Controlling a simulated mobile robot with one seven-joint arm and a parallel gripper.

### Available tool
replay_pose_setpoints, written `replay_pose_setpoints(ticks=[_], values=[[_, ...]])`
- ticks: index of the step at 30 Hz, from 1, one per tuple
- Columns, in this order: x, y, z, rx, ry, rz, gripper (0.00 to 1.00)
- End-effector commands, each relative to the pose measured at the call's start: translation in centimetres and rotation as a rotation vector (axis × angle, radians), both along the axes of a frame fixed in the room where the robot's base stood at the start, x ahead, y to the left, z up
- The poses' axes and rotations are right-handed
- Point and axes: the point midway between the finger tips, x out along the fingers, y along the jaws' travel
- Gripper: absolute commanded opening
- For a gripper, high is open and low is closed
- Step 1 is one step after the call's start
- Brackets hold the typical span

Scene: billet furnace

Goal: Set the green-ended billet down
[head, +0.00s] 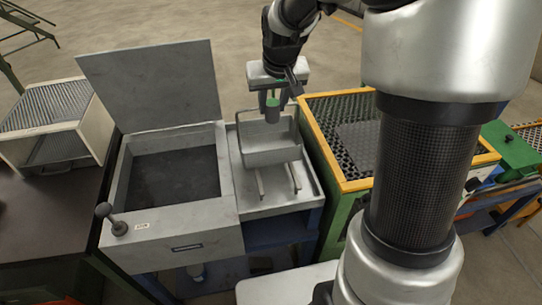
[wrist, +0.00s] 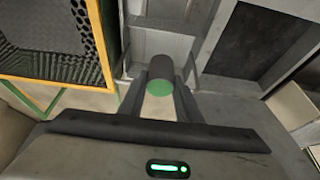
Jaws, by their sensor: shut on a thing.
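The green-ended billet is a short grey cylinder (head: 272,114) with a green end. My gripper (head: 270,98) is shut on it and holds it upright over a grey metal basket (head: 270,157). In the wrist view the billet (wrist: 160,68) sits between the two dark fingers of my gripper (wrist: 160,86), with its green end (wrist: 158,89) facing the camera. The basket stands on a grey tray (head: 252,211). I cannot tell how far the billet's lower end is above the basket.
A grey box (head: 167,229) with a dark interior and raised lid (head: 150,85) stands left of the tray. A knobbed lever (head: 110,216) is on its front corner. A yellow-framed perforated bin (head: 348,186) is close on the right. A slatted box (head: 45,122) stands far left.

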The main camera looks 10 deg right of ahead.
Motion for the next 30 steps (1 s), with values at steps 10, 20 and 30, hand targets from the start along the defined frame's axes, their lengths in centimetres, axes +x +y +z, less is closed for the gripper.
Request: replay_pose_setpoints(ticks=[10, 20, 30], values=[[2.6, 0.0, -1.4, 0.001, 0.003, 0.0, 0.0], [2.6, 0.0, -9.5, 0.001, 0.002, -0.001, 0.0], [2.6, 0.0, -13.0, 0.0, 0.0, 0.0, 0.0]])
